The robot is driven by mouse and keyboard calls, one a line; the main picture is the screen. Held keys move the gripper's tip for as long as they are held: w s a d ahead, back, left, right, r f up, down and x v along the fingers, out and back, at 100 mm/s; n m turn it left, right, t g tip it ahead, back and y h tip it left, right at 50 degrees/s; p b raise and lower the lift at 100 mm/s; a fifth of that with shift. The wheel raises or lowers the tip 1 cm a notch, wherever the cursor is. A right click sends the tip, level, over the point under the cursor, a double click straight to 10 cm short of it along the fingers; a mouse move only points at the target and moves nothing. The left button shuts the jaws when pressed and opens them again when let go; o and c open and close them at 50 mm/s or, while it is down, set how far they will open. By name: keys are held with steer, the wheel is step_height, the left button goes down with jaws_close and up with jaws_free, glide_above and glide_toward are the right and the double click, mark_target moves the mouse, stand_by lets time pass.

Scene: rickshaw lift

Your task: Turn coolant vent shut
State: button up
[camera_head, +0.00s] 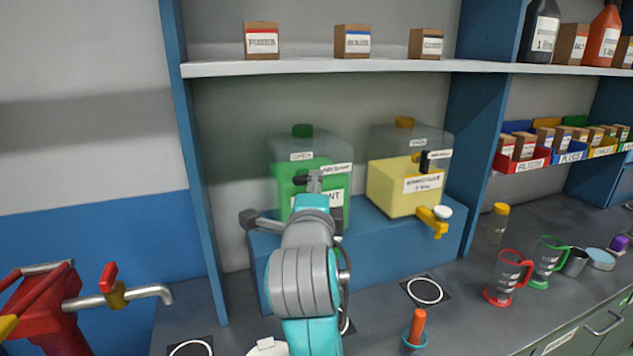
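The coolant tank (285,185) is a clear box with green liquid, a green cap and a label partly readable as "...NT". It stands on the blue step behind my arm. A small black part (300,180) shows on its front, below the "OPEN" label and beside a second white label; it looks like the vent handle, but its position is unclear. My gripper (315,182) is in front of the tank, close to this black part. I cannot tell whether they touch or whether the fingers are open. My arm hides the tank's lower front.
A yellow-liquid tank (400,185) with a black lever (424,162) and a yellow tap (433,220) stands to the right on the blue step (385,243). A red pump with a metal spout (150,291) is at left. Red (506,275) and green jugs (547,260) stand on the right counter.

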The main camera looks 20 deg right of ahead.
steer(key=v, duration=0.6)
steer(key=shift+s, duration=0.25)
steer(key=shift+a, duration=0.1)
